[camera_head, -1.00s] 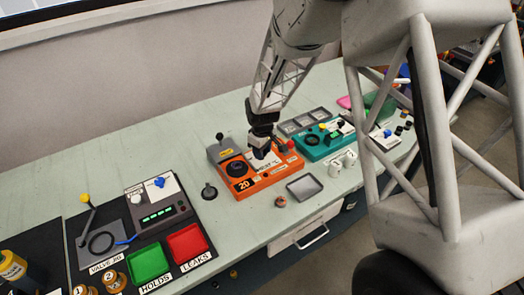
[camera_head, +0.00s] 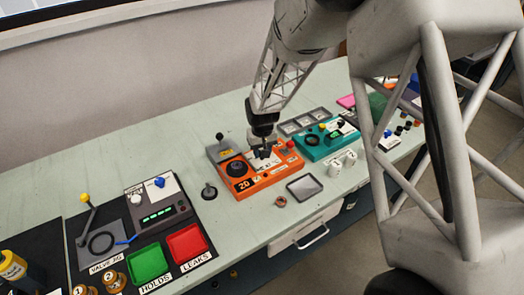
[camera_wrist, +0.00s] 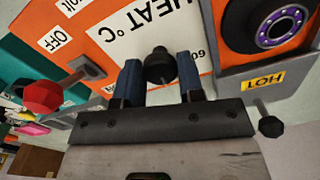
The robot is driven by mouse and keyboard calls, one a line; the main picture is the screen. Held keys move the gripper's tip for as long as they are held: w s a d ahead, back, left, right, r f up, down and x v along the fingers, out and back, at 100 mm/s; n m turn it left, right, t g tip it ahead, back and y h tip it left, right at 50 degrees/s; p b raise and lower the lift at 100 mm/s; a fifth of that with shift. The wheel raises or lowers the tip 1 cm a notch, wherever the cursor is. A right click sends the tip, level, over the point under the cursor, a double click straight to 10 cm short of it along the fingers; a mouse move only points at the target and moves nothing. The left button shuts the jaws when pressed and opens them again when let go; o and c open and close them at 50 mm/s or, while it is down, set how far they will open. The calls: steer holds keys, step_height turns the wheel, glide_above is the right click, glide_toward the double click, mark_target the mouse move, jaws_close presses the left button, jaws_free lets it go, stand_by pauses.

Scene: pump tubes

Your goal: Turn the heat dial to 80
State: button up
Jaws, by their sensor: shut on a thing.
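The orange heater box (camera_head: 265,188) sits mid-bench, with "20" on its front label (camera_head: 243,184). In the wrist view, its white dial plate (camera_wrist: 118,48) reads "HEAT °C", with part of a "60" mark at the right. The black heat dial knob (camera_wrist: 158,66) stands between my gripper's two blue fingers. My gripper (camera_wrist: 160,82) is shut on this knob; in the head view the gripper (camera_head: 263,151) is over the box and hides the dial. The pointer and the 80 mark cannot be made out.
A red-knobbed lever (camera_wrist: 42,97) stands beside the "OFF" label. A round black socket with a purple ring (camera_wrist: 275,22) and a "HOT" label (camera_wrist: 263,81) are at the right. A teal device (camera_head: 325,140) stands right of the box; a grey tray (camera_head: 304,188) lies in front.

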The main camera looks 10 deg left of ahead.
steer(key=o, duration=0.9)
steer(key=shift+r, duration=3.9)
steer(key=shift+d+r, duration=0.1)
